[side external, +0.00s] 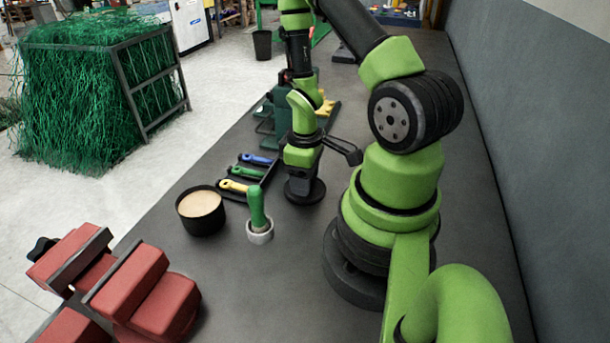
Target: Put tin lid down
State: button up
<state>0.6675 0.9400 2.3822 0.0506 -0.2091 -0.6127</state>
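The tin (202,222) is a round black pot standing open on the grey bench, with pale beige contents. The tin lid (316,194) is a dark round disc to the right of the tin, at or just above the bench top. My gripper (299,186) points straight down at the lid, its dark fingers meeting the middle of the disc. The fingers blend into the dark lid, so their grip on it and any small gap below the lid cannot be made out.
A green-handled tool (257,205) stands in a small white ring-shaped cup (261,237) between tin and lid. A dark rack (234,194) with blue, green and yellow handles lies behind. Bench in front of the cup is clear.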

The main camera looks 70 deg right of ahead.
notch_tip(320, 180, up, 12)
jog(key=s+a+r+m+t+y, duration=0.2)
jog(key=a+r+m+t, duration=0.2)
jog(key=a+r, duration=1.1)
notch_tip(320, 180, up, 3)
jog(key=t, duration=0.3)
jog(key=shift+a, duration=0.4)
